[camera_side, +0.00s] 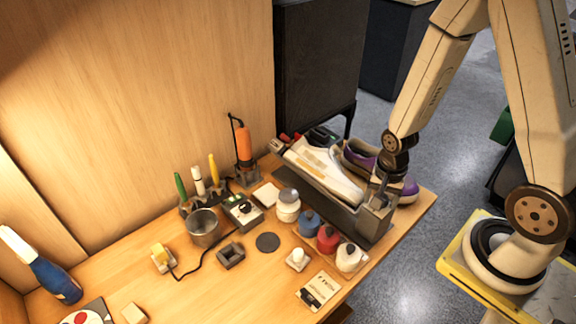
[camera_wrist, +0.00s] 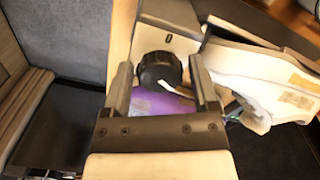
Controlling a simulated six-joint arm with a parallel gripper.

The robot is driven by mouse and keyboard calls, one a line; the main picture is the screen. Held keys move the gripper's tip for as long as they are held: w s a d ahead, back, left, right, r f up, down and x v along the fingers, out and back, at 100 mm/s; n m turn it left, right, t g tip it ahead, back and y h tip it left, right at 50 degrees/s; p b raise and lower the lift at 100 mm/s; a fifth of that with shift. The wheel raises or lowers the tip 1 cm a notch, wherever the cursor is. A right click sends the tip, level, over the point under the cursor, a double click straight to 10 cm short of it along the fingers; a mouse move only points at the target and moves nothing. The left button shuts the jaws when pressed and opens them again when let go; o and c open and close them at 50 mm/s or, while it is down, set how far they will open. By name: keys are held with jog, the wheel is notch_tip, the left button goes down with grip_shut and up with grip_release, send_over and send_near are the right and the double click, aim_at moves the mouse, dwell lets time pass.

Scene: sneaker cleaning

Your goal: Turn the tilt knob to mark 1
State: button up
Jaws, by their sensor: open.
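The tilt knob (camera_wrist: 160,68) is a round black ridged knob on the end of the grey shoe stand, seen in the wrist view. A white pointer or strip lies at its lower right edge. My gripper (camera_wrist: 158,80) is open, with one finger on each side of the knob; whether they touch it I cannot tell. In the side view my gripper (camera_side: 385,182) is at the right end of the shoe stand (camera_side: 348,216), and the knob is hidden there. A white sneaker (camera_side: 325,172) lies on the stand.
Purple shoes (camera_side: 410,187) stand close behind my gripper. Several bottles, including a red one (camera_side: 327,238), stand in front of the stand. A metal cup (camera_side: 204,227), a brush holder and an orange tool (camera_side: 243,142) are farther left. The table's right edge is close by.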

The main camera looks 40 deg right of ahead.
jog(key=shift+n, duration=1.2)
jog(key=shift+n, duration=0.3)
jog(key=shift+n, duration=2)
jog(key=shift+n, duration=2.3)
jog(key=shift+n, duration=0.3)
jog(key=shift+n, duration=2)
